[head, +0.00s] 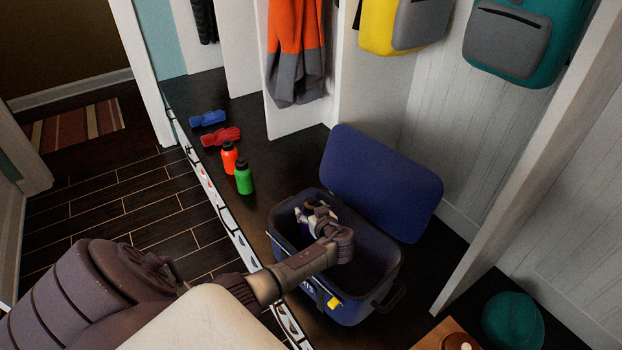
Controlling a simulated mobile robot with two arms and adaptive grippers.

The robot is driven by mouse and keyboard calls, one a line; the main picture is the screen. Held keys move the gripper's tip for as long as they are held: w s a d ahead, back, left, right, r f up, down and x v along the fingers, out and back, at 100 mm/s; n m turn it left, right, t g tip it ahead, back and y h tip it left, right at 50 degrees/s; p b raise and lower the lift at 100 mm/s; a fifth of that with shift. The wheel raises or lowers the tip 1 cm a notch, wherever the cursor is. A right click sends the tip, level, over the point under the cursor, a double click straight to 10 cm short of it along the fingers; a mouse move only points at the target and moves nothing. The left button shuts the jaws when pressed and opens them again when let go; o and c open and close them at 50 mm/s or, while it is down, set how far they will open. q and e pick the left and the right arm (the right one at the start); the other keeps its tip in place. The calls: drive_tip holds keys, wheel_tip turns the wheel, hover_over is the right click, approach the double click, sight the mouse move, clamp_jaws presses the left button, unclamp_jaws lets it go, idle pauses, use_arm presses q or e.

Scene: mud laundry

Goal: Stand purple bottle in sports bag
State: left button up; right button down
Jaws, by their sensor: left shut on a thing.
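The sports bag (381,291) is a dark blue, box-shaped bag standing on the dark bench, with its lid (385,180) folded open toward the back wall. My left arm reaches in from the lower left over the bag's front rim. My left gripper (308,218) is in the left part of the bag's opening, shut on what appears to be the purple bottle (304,231). Only a small purple-blue patch of the bottle shows; the gripper hides the rest. I cannot tell whether its base touches the bag's floor. My right gripper is out of view.
A green bottle (244,179) and an orange-red bottle (229,158) stand on the bench left of the bag. Beyond them lie a red item (221,137) and a blue item (208,119). A teal round object (513,321) sits at lower right. The bag's right side looks empty.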

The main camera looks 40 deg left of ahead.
use_arm(q)
drive_tip(key=shift+x, duration=0.85)
drive_tip(key=shift+f+b, duration=0.5)
drive_tip(key=shift+f, duration=1.65)
drive_tip(key=shift+f, duration=0.2)
drive_tip(key=o, duration=1.2)
drive_tip(key=shift+r, duration=0.1)
drive_tip(key=shift+d, duration=0.1)
drive_tip(key=shift+r, duration=0.1)
